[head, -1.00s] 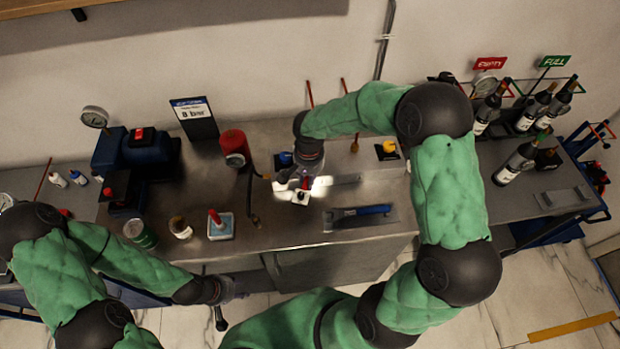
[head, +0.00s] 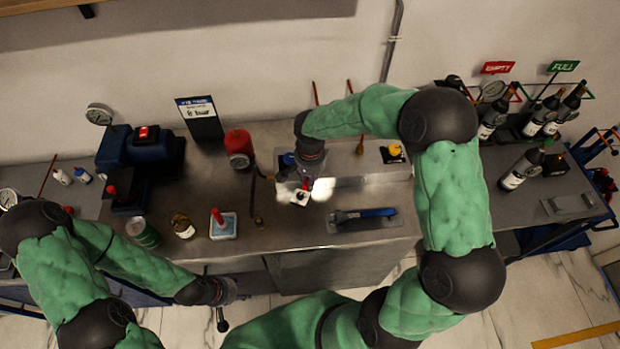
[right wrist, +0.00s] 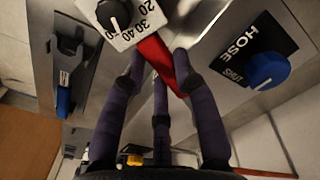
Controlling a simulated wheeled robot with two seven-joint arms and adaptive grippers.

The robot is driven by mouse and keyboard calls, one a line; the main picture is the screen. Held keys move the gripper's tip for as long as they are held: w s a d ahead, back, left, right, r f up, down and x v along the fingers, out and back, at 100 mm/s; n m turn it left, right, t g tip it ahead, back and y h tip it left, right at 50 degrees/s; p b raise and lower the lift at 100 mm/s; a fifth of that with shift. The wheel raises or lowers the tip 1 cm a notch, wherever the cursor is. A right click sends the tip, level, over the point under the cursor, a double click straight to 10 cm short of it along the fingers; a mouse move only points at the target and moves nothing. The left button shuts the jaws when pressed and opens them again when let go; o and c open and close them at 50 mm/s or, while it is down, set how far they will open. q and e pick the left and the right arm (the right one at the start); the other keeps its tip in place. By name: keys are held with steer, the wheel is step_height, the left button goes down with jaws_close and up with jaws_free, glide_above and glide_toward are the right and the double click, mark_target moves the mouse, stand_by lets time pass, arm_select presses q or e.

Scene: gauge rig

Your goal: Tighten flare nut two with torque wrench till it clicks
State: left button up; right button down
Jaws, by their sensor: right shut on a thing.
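The blue-handled torque wrench (head: 365,213) lies on a grey mat at the front right of the bench. It also shows at the left of the right wrist view (right wrist: 64,95). My right gripper (head: 303,182) is over the middle of the bench, shut on a red tapered handle (right wrist: 157,55). This handle meets or overlaps a white block with a black dial (right wrist: 115,15), also seen in the head view (head: 300,198). My left gripper (head: 228,291) hangs low before the bench's front edge; its fingers are unclear. I cannot make out flare nut two.
A blue knob (right wrist: 266,70) marked HOSE SHUT is beside my right gripper. A yellow knob (head: 394,150) is further right. Bottles (head: 522,168) stand far right.

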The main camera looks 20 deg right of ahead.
mark_target(305, 196)
steer(key=shift+w+a+m+b, duration=0.5)
steer(key=shift+a+m+b, duration=0.1)
steer(key=shift+m+b, duration=0.1)
stand_by(0.5)
steer(key=shift+s+d+n+p, duration=0.3)
steer(key=shift+s+d+n, duration=0.4)
steer(key=shift+d+n, duration=0.15)
stand_by(0.6)
steer(key=shift+s+a, duration=0.1)
steer(key=shift+a, duration=0.1)
steer(key=shift+s+a+b, duration=0.35)
steer(key=shift+s+a, duration=1.2)
steer(key=shift+s, duration=0.1)
steer(key=shift+r, duration=0.1)
steer(key=shift+s+r+p, duration=0.1)
steer(key=shift+r+p, duration=1.35)
steer(key=shift+r, duration=0.75)
